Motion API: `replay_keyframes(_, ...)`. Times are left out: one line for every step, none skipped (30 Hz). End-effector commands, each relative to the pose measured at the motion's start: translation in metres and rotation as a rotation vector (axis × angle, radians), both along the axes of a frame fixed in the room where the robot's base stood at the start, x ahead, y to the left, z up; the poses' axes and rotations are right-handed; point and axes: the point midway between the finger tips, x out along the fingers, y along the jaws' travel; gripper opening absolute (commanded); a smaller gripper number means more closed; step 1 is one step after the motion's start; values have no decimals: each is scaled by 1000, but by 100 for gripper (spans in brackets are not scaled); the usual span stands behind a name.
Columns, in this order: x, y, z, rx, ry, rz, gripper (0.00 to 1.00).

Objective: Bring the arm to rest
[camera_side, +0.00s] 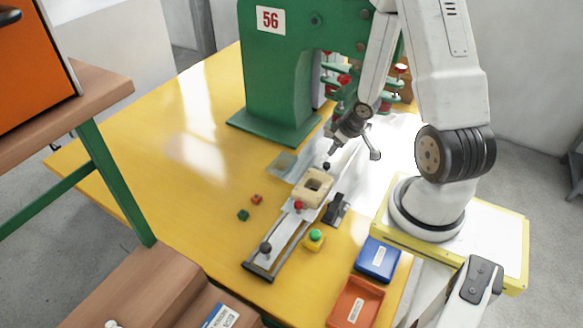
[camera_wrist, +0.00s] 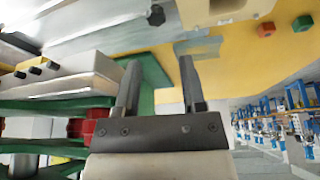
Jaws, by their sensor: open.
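My gripper (camera_side: 332,150) hangs tilted down beside the green machine, above the far end of the metal slide rail (camera_side: 286,232). In the wrist view my gripper (camera_wrist: 160,62) has its two dark fingers apart, with nothing held between them. A cream part with an opening (camera_side: 312,187) sits on the rail, apart from the fingers. A cream part also shows at the top edge of the wrist view (camera_wrist: 228,14).
The green press marked 56 (camera_side: 275,80) stands close behind my gripper. A green-topped button box (camera_side: 314,240), blue tray (camera_side: 378,259) and orange tray (camera_side: 355,303) lie nearer the front. Small red (camera_side: 257,199) and green (camera_side: 243,215) blocks lie left. The yellow table's left side is clear.

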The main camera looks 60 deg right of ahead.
Motion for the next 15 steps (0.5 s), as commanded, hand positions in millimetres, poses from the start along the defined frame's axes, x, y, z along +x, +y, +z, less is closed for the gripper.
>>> replay_keyframes(5, 4, 5, -11, 4, 6, 52)
replay_keyframes(7, 6, 9, -17, 8, 11, 52)
replay_keyframes(11, 10, 13, -25, 14, 14, 52)
replay_keyframes(14, 13, 17, -32, 20, 18, 52)
replay_keyframes(17, 17, 21, -40, 25, 22, 52)
replay_keyframes(21, 23, 27, -49, 31, 26, 52)
replay_keyframes(24, 28, 32, -55, 37, 28, 52)
replay_keyframes(28, 33, 37, -61, 42, 31, 52)
replay_keyframes(31, 41, 44, -69, 49, 37, 52)
replay_keyframes(34, 47, 49, -74, 54, 41, 52)
replay_keyframes(37, 53, 54, -77, 58, 45, 52)
replay_keyframes(39, 62, 60, -81, 64, 49, 52)
replay_keyframes(41, 69, 65, -83, 70, 53, 52)
replay_keyframes(43, 76, 70, -84, 73, 57, 52)
replay_keyframes(45, 86, 76, -86, 78, 63, 52)
